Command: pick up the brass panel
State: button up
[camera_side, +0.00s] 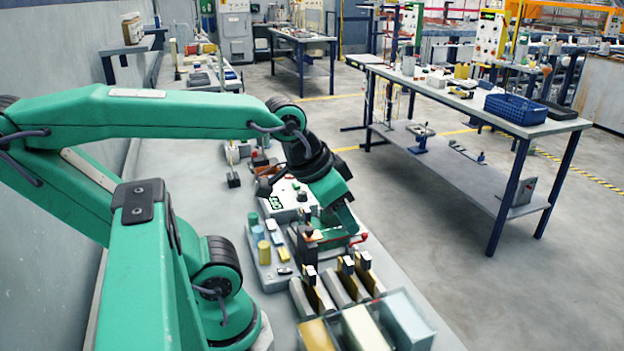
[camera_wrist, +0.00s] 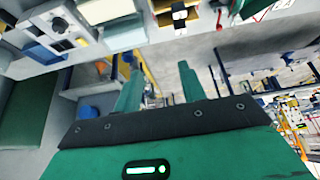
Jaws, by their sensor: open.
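Brass-coloured panels with dark clips on top stand in the grey plating racks (camera_side: 338,286) in the side view; one panel (camera_side: 370,278) shows at the right and another (camera_side: 319,292) at the left. I cannot tell which one the task names. My gripper (camera_side: 338,240) is just behind the racks, tilted downward, and its jaws are partly hidden. In the wrist view my gripper (camera_wrist: 160,70) shows two green fingers spread apart with nothing clearly held between them. A yellow-brown strip (camera_wrist: 152,80) shows behind the fingers, but I cannot tell what it is.
In front of the racks is a clear-walled tank with yellow, cream and pale blue compartments (camera_side: 403,316). A workbench (camera_side: 470,98) stands apart at the right.

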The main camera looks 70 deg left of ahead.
jog(key=shift+o, duration=0.2)
jog(key=shift+o, duration=0.9)
jog(key=shift+a, duration=0.1)
jog(key=g, duration=0.6)
send_over(306, 209)
notch_tip(306, 209, down, 7)
jog(key=shift+w+r, duration=0.1)
jog(key=shift+r, duration=0.05)
jog(key=shift+f, duration=3.9)
